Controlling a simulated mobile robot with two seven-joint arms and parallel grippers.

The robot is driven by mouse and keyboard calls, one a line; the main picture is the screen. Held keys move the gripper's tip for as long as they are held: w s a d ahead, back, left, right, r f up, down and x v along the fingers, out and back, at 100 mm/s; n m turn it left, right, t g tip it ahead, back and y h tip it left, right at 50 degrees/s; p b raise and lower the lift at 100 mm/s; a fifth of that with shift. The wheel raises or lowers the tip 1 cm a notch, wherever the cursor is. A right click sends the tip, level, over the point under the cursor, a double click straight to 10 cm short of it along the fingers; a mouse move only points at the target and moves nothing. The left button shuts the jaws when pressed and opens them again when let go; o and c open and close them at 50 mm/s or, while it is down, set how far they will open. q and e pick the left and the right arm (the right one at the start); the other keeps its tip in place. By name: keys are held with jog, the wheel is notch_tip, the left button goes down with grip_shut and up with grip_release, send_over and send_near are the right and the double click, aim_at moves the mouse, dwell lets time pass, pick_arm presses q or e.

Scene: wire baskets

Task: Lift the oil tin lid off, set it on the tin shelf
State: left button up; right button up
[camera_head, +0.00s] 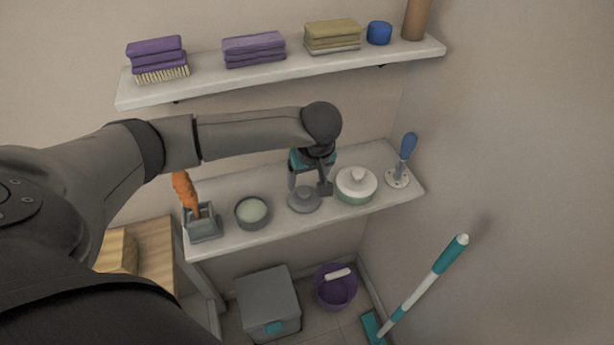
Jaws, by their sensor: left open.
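A grey round lid (304,201) with a raised centre lies on the lower shelf (275,232), the likely tin shelf. An open round grey tin (252,222) with pale green contents stands to its left, apart from it. My left gripper (308,188) is open and points down at the lid, one finger on each side of its centre; I cannot tell whether it touches. My wrist and fingers hide part of the shelf behind. My right gripper is not in view.
A white lidded pot (356,187) stands close right of the lid. A blue-handled brush (407,147) stands at the right end, and an orange brush (186,191) in a grey holder (204,228) at the left. An upper shelf (285,72) overhangs behind my arm.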

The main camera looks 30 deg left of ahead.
pick_arm(q)
jog(key=shift+p+v, duration=0.6)
jog(key=shift+v, duration=0.25)
jog(key=shift+r, duration=0.1)
jog(key=v, duration=1.5)
jog(key=shift+b, duration=0.45)
